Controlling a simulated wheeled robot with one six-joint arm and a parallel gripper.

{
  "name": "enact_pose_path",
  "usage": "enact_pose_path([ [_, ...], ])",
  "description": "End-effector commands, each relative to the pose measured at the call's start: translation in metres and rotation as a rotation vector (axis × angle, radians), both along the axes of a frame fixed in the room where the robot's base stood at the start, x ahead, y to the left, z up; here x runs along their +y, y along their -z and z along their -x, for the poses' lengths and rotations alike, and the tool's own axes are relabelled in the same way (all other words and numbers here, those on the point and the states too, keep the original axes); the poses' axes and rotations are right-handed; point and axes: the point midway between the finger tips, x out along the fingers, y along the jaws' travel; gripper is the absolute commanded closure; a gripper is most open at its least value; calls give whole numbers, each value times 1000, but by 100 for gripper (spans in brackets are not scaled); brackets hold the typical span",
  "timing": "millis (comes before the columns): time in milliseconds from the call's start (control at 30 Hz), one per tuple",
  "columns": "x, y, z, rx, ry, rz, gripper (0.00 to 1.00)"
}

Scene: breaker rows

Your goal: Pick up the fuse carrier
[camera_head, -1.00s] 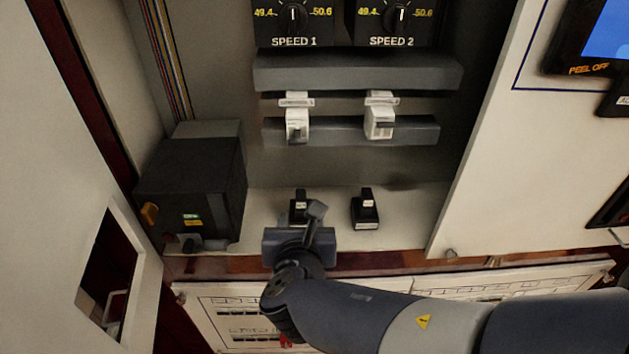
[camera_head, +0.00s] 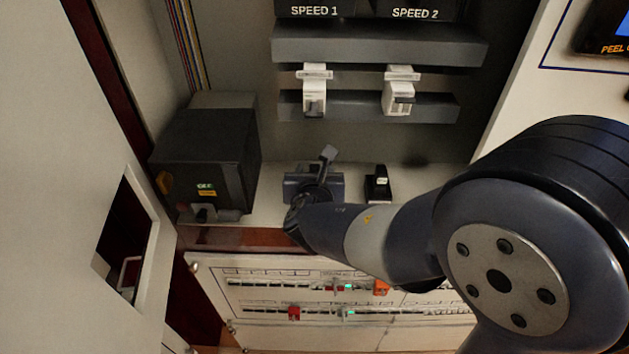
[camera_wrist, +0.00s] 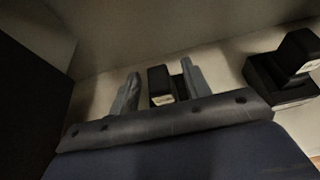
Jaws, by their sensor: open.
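Two black fuse carriers with pale labels stand on the cabinet's light floor. The left carrier (camera_wrist: 161,86) is between the two spread fingers of my gripper (camera_wrist: 161,78) in the wrist view. The fingers stand either side of it, and I cannot tell whether they touch it. In the head view my gripper (camera_head: 314,186) covers this carrier. The right carrier (camera_head: 378,184) stands clear, to the right of my gripper, and it also shows in the wrist view (camera_wrist: 284,70). My gripper is open.
A dark box (camera_head: 206,160) stands to the left on the cabinet floor. Two white breakers, one left (camera_head: 314,97) and one right (camera_head: 398,97), sit on a grey rail above. A lower panel (camera_head: 330,290) with rows of switches lies below the cabinet's front edge.

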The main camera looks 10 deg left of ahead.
Motion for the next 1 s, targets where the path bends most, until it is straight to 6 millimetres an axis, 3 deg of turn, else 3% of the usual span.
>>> enact_pose_path([
  [267,1,1,-3,0,0,-1,55],
  [833,1,1,-3,0,0,-1,100],
  [1000,1,1,-3,-1,0,-1,100],
])
